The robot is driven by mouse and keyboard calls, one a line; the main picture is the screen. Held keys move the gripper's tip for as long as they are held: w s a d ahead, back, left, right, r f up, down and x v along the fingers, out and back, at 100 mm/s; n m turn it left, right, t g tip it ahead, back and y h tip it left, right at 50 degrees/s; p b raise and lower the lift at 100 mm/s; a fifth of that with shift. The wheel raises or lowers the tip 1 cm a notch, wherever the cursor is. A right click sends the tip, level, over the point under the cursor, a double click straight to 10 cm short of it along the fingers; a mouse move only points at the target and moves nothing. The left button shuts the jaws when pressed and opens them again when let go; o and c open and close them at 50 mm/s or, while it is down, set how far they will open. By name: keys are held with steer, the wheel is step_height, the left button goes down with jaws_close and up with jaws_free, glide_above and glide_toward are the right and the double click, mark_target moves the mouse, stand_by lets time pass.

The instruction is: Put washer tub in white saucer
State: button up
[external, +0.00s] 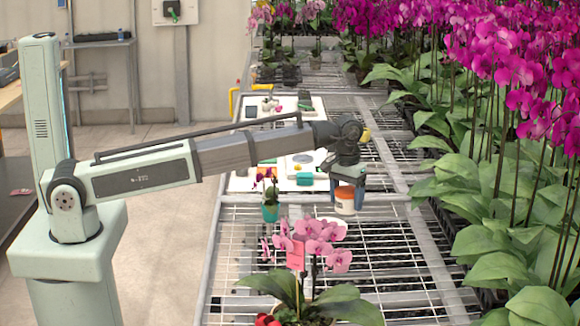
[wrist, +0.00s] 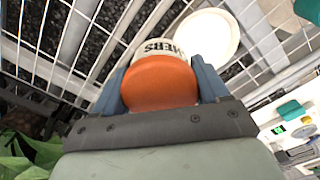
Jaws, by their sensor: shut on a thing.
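The washer tub (external: 345,203) is a small white tub with an orange lid. My gripper (external: 347,186) is shut on it and holds it above the wire bench. In the wrist view the tub's orange lid (wrist: 160,83) sits between the two blue fingers, with black letters "HERS" on its white side. The white saucer (wrist: 207,36) lies on the bench mesh, beyond the tub and to its right in the wrist view, apart from it. In the external view the saucer (external: 337,224) shows only partly, behind pink orchid blooms.
A pink orchid (external: 318,250) with broad leaves stands on the near bench. A small orchid in a teal pot (external: 270,212) stands left of the tub. White trays with small items (external: 242,182) lie behind. Tall magenta orchids (external: 500,90) crowd the right side.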

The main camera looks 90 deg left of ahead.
steer(key=n, duration=0.1)
glide_above(326, 228)
steer(key=w, duration=0.2)
steer(key=shift+s+d+m, duration=0.15)
steer(key=shift+s+m, duration=0.75)
steer(key=shift+s, duration=0.15)
steer(key=shift+f, duration=4.95)
steer(key=shift+f, duration=0.15)
steer(key=o, duration=0.8)
